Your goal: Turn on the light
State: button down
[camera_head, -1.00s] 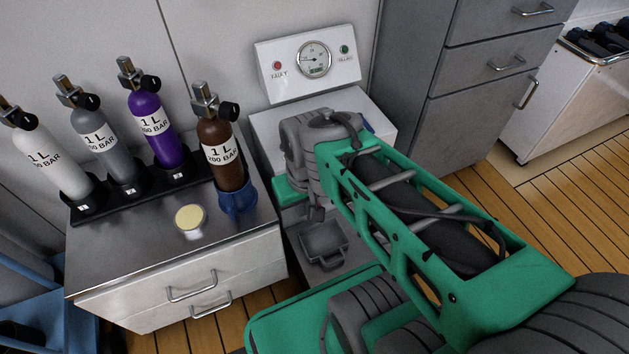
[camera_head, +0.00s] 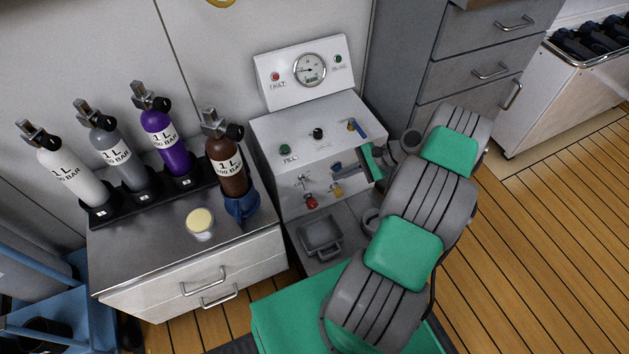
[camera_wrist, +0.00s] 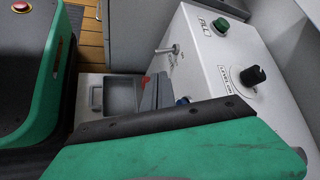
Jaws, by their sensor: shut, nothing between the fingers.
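The white control panel (camera_head: 300,150) stands at the back, its sloped front carrying a green button (camera_head: 285,149) marked FILL, a black knob (camera_head: 318,133) and a blue-handled valve (camera_head: 356,128). In the wrist view the green button (camera_wrist: 219,26) and black knob (camera_wrist: 252,76) show at the right; the knob's label is hard to read. A metal toggle (camera_wrist: 170,49) sticks out from the panel. My gripper (camera_head: 338,176) is shut and empty in front of the panel's lower right front. Its grey fingers (camera_wrist: 152,92) show mid-frame, left of the knob. I cannot tell whether they touch anything.
A gauge panel (camera_head: 302,75) with red and green lamps stands behind. Red (camera_head: 311,202) and yellow (camera_head: 337,190) fittings sit low on the front. A brown bottle (camera_head: 228,165) and several others stand on the left cabinet (camera_head: 150,225). Grey drawers (camera_head: 480,65) stand right.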

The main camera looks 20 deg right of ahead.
aim_at(304, 184)
jog(key=shift+f, duration=0.1)
jog(key=b+x, duration=0.2)
jog(key=x, duration=0.8)
jog(key=shift+b, duration=0.4)
